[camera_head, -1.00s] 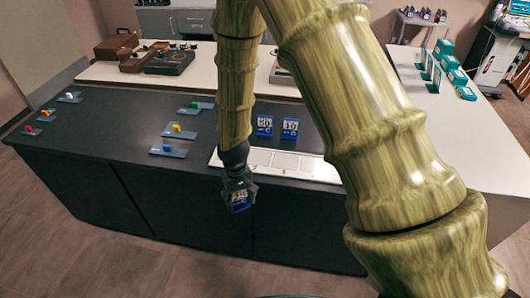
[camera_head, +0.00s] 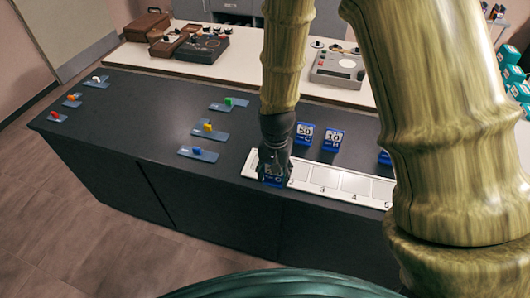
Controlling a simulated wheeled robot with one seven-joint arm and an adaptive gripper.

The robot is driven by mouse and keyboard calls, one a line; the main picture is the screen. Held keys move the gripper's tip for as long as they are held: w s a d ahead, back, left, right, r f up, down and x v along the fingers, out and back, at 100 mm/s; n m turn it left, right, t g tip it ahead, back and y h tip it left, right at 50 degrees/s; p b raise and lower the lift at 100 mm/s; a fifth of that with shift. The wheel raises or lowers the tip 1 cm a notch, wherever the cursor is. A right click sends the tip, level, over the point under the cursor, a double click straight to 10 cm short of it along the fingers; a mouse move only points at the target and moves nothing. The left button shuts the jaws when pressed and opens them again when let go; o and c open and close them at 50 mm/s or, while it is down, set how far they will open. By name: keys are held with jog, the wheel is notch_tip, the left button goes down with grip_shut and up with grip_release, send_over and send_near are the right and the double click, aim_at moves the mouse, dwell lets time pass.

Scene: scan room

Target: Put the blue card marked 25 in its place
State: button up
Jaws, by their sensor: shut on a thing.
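My gripper (camera_head: 273,165) is shut on a blue card (camera_head: 272,180), whose marking is mostly hidden by the fingers. The card is upright at the leftmost place of a white numbered strip (camera_head: 340,196). I cannot tell whether its lower edge touches the strip. The strip lies along the front edge of the dark counter, and the places to the right, by the numbers 2 to 5, look empty where they show.
Blue cards marked 50 (camera_head: 304,133) and 10 (camera_head: 333,139) stand behind the strip. Another blue card (camera_head: 384,157) is partly hidden by my arm. Small plates with coloured blocks, such as a blue one (camera_head: 197,151), lie on the left of the counter (camera_head: 150,125).

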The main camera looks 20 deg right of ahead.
jog(key=w+p, duration=0.1)
jog(key=w, duration=0.2)
jog(key=w+p, duration=0.1)
jog(key=w, duration=0.3)
jog(key=w+d+f+p, duration=0.1)
jog(key=w, duration=0.3)
jog(key=shift+w+f, duration=0.1)
jog(key=shift+w, duration=0.1)
jog(key=shift+f+p, duration=0.95)
jog(key=shift+f, duration=0.75)
jog(key=shift+f, duration=0.1)
jog(key=o, duration=1.1)
jog(key=shift+r+b, duration=1.95)
jog(key=shift+r, duration=4.15)
